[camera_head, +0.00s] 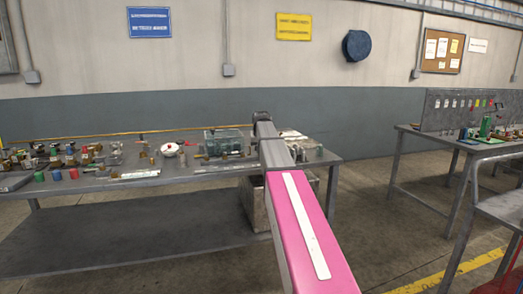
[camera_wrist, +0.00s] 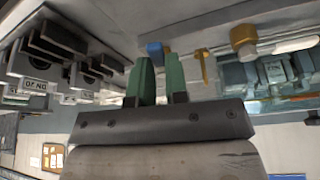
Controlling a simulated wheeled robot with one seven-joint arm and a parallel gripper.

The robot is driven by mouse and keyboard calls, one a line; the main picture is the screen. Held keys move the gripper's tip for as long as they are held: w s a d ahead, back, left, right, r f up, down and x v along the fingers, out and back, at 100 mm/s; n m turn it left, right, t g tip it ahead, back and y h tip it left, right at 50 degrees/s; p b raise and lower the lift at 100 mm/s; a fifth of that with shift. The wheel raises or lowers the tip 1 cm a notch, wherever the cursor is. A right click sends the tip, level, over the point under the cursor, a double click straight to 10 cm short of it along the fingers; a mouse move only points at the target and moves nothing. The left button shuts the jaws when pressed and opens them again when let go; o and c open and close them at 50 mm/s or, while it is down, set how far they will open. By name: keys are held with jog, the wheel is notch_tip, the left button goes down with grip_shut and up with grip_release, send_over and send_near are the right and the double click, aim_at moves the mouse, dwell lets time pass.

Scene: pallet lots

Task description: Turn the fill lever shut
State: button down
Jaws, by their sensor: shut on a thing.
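My gripper (camera_wrist: 161,62) has two green fingers, a little apart, seen close up in the wrist view. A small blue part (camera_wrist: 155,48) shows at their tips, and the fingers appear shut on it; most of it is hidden. I cannot tell for sure whether it is the fill lever. A yellow lever-like piece (camera_wrist: 201,66) stands just to its right, clear of the fingers. In the head view my arm reaches over the workbench (camera_head: 95,184) and hides the fingertips. A clear bluish tank (camera_head: 223,142) sits left of the arm's end; it also shows in the wrist view (camera_wrist: 268,75).
In the wrist view, dark blocks with labels (camera_wrist: 40,65) crowd the left, and a brass-coloured knob (camera_wrist: 243,38) stands to the right. In the head view, several small fittings (camera_head: 60,155) cover the bench's left. Another table (camera_head: 440,140) stands at right, with open floor between.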

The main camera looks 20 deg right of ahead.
jog(key=m, duration=0.1)
jog(key=a+m+h, duration=0.1)
jog(key=m, duration=0.1)
jog(key=shift+w+a+m, duration=0.1)
jog(key=shift+w+m, duration=0.2)
jog(key=m, duration=0.1)
jog(key=a+m+g+h, duration=0.1)
jog(key=m, duration=0.1)
jog(key=shift+w+m+g, duration=0.3)
jog(key=shift+w, duration=0.1)
jog(key=m, duration=0.1)
jog(key=w+m+g+h, duration=0.1)
jog(key=m, duration=0.2)
jog(key=shift+w+a, duration=0.15)
jog(key=shift+a, duration=0.1)
jog(key=shift+w+a+m+g, duration=0.15)
jog(key=shift+m+g, duration=0.15)
jog(key=shift+m, duration=0.35)
jog(key=shift+w+d+m+g, duration=0.15)
jog(key=shift+m+g, duration=0.15)
jog(key=shift+m, duration=0.4)
jog(key=shift+w+a+m+g, duration=0.15)
jog(key=shift+m+g, duration=0.15)
jog(key=shift+m, duration=0.35)
jog(key=c, duration=1.1)
grip_release()
